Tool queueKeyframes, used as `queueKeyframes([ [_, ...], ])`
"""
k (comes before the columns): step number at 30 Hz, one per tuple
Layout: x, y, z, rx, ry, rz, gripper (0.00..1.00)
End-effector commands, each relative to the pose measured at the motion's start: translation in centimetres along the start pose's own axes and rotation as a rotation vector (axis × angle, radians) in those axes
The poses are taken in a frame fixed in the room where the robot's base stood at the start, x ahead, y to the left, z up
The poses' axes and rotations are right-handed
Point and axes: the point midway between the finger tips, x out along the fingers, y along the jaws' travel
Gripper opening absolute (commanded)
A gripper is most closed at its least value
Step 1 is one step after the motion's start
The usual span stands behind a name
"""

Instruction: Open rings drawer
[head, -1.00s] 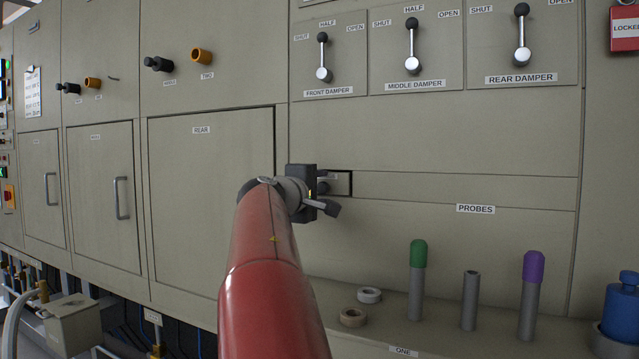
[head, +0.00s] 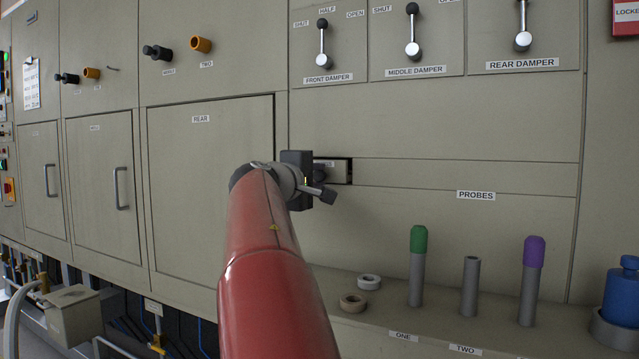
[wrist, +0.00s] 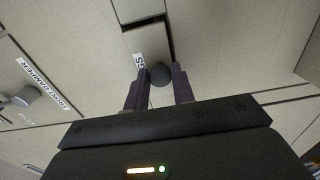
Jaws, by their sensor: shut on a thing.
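The rings drawer (head: 338,171) is a small pale front set in the strip left of centre in the head view. A dark gap shows along its right edge, and it appears to stand slightly out of the panel. In the wrist view its label shows only the letters "GS" (wrist: 139,61), with dark gaps around the front. My gripper (head: 318,178) is at the drawer, with my red arm reaching up to it. In the wrist view its fingers (wrist: 159,90) are shut on the dark round drawer knob (wrist: 160,73). The gripper hides part of the front in the head view.
Damper levers (head: 413,35) are above. On the ledge below stand a green-capped probe (head: 417,265), a bare grey probe (head: 469,285) and a purple-capped probe (head: 532,280). The rear door (head: 205,200) is at left.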

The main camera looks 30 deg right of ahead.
Motion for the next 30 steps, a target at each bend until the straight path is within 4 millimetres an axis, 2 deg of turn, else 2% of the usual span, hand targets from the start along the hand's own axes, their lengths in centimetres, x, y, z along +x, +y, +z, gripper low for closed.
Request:
queueKeyframes([
  [2, -1.9, -0.9, -0.2, 0.006, 0.01, 0.004, 0.0],
  [9, -7.6, -0.8, -0.2, 0.004, 0.011, 0.004, 0.0],
  [13, -10.0, -0.6, -0.2, 0.003, 0.01, 0.003, 0.0],
  [18, -11.2, -0.2, -0.1, 0.001, 0.006, 0.0, 0.0],
  [26, -11.2, -0.1, -0.1, 0.0, 0.005, -0.001, 0.0],
  [27, -11.2, -0.1, -0.1, 0.0, 0.005, -0.001, 0.29],
  [30, -11.2, -0.1, 0.0, 0.0, 0.005, -0.001, 0.42],
])
